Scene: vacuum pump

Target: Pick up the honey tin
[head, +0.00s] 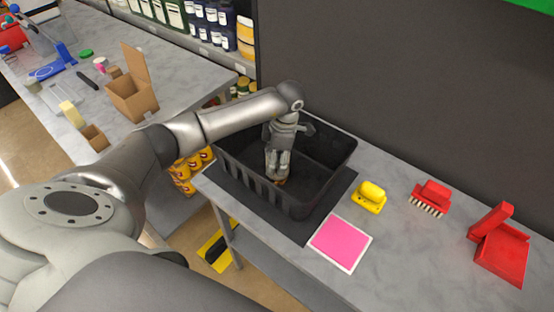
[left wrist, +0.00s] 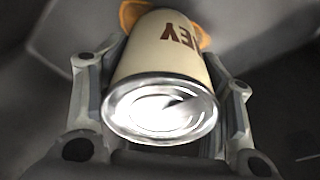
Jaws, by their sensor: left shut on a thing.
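The honey tin (left wrist: 160,60) is a cream can with brown lettering, of which "EY" shows, and a shiny metal end facing the camera in the left wrist view. My left gripper (left wrist: 160,95) has a finger on each side of the tin and is shut on it. In the head view my left gripper (head: 277,178) points down inside the black crate (head: 325,192). The tin is mostly hidden there; only a small orange-brown bit shows at the fingertips. I cannot tell whether the tin touches the crate floor. My right gripper is not in view.
The crate's walls stand around my left gripper. To its right on the grey table are a pink pad (head: 341,243), a yellow block (head: 369,197), a red brush (head: 430,198) and a red dustpan (head: 500,245). An open cardboard box (head: 131,95) stands on the other table.

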